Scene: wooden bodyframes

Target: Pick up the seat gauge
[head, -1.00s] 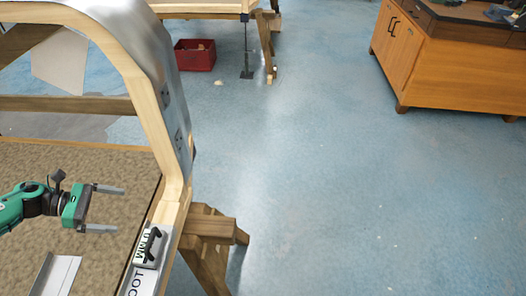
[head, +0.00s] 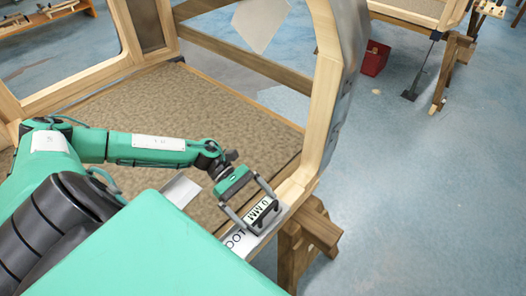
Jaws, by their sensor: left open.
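The seat gauge appears to be a small block (head: 262,211) with a white "0 MM" label and a dark handle. It rests on a pale metal strip at the near right edge of the wooden frame. My left gripper (head: 260,219) reaches it from the upper left. Its jaws are open, with one grey finger on each side of the block as seen from the head. I cannot tell whether the fingers touch it. The fingers hide part of its sides. My right gripper is out of view.
A wooden frame post (head: 327,95) rises just beyond the gauge. A wooden trestle (head: 308,240) stands below it at right. A speckled brown panel (head: 215,115) lies inside the frame. A red bin (head: 375,59) stands on the blue floor, which is open at right.

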